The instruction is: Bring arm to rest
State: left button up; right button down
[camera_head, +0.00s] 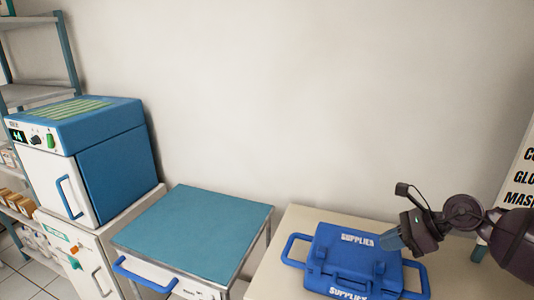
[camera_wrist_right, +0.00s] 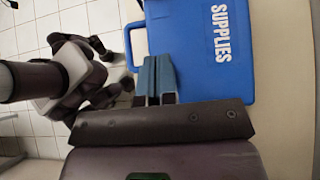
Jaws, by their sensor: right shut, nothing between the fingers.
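My right gripper (camera_head: 393,241) comes in from the right in the head view, over the right part of the blue supplies case. In the right wrist view its two blue fingers (camera_wrist_right: 156,78) are together with nothing between them. They lie beside the left edge of the blue case in that picture; I cannot tell whether they touch it. My left gripper is not seen in the head view. In the right wrist view, dark parts of my own body (camera_wrist_right: 70,75) show at the left.
The blue supplies case (camera_head: 335,262) with side handles stands on a beige table (camera_head: 280,262). A teal-topped cart (camera_head: 200,225) stands to its left. A blue and white cabinet device (camera_head: 110,170) and a shelf rack (camera_head: 62,45) stand at far left. A sign (camera_head: 518,165) is at right.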

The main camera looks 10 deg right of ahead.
jog(key=s+a+r+m+t+y, duration=0.1)
jog(key=a+r+m+t+y, duration=0.1)
jog(key=a+m+t, duration=0.85)
jog(key=s+d+f+m+g+h, duration=0.1)
jog(key=s+d+f+m+h, duration=0.3)
jog(key=m, duration=0.6)
jog(key=s+d+f+m+g+h, duration=0.1)
jog(key=s+f+m+h, duration=0.1)
jog(key=m+h, duration=0.5)
jog(key=s+d+f+m+g+h, duration=0.1)
jog(key=s+d+f+m+h, duration=0.2)
jog(key=m, duration=0.9)
jog(key=s+a+f+m+g+y, duration=0.1)
jog(key=s+a+f+m+g, duration=0.3)
jog(key=s, duration=0.4)
jog(key=s+a+f+m+g+y, duration=0.25)
jog(key=s+m+g, duration=0.2)
jog(key=s, duration=0.45)
jog(key=w+f+n+t, duration=0.1)
jog(key=w+f+t, duration=0.6)
jog(key=f, duration=0.4)
jog(key=shift+w+a+f, duration=0.15)
jog(key=shift+w+f, duration=0.1)
jog(key=shift+w, duration=0.1)
